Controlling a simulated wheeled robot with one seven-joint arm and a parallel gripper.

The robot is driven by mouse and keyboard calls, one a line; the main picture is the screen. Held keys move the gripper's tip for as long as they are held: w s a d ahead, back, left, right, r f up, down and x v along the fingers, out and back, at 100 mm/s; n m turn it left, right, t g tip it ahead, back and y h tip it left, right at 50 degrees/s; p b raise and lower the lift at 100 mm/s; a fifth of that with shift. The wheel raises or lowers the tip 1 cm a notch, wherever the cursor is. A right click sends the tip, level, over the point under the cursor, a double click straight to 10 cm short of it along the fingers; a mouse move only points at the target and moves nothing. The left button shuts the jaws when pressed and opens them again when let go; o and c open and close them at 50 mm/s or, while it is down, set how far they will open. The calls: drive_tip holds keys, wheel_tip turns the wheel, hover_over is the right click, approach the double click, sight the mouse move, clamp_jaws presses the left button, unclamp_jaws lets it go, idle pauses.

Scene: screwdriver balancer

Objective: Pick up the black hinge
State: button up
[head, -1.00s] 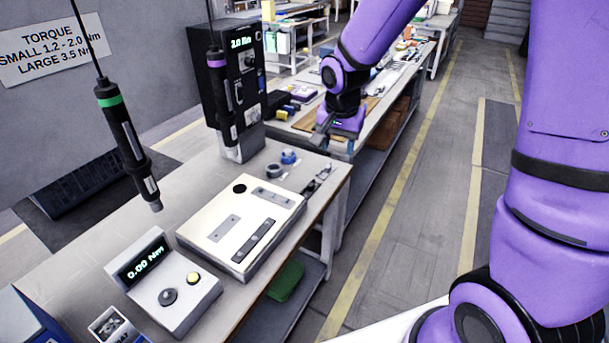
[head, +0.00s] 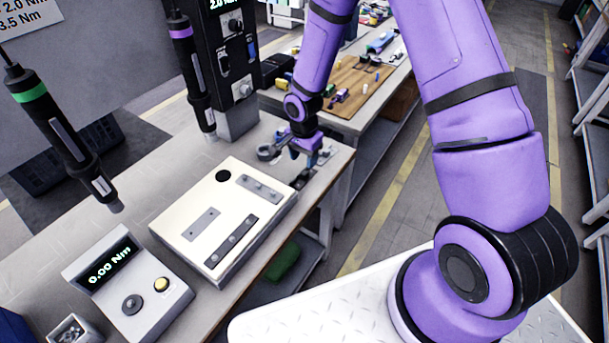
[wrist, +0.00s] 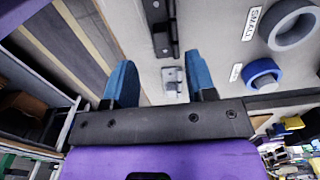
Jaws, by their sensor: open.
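The black hinge (wrist: 165,32) lies on the bench top, at the top of the wrist view, just beyond my fingertips. In the head view the black hinge (head: 302,179) is a small dark piece near the bench's right edge, partly hidden by my gripper. My gripper (head: 307,158) is open and empty above the bench. In the wrist view its two blue fingers (wrist: 160,70) stand apart. A silver hinge (wrist: 172,82) shows between them, below the fingers; I see no contact.
A cream fixture (head: 165,226) with metal plates lies left of my gripper. A grey ring (wrist: 293,24) and a blue ring (wrist: 262,75) lie close by. A green-banded screwdriver (head: 62,130) and a purple-banded one (head: 192,72) hang over the bench. A torque meter (head: 150,300) stands in front.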

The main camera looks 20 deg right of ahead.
sight(305, 172)
drive_tip(key=shift+w+d+f, duration=0.1)
drive_tip(key=shift+d+f, duration=0.05)
drive_tip(key=shift+f, duration=1.75)
drive_tip(key=shift+w+d+f, duration=0.1)
drive_tip(key=shift+f, duration=1.75)
clamp_jaws()
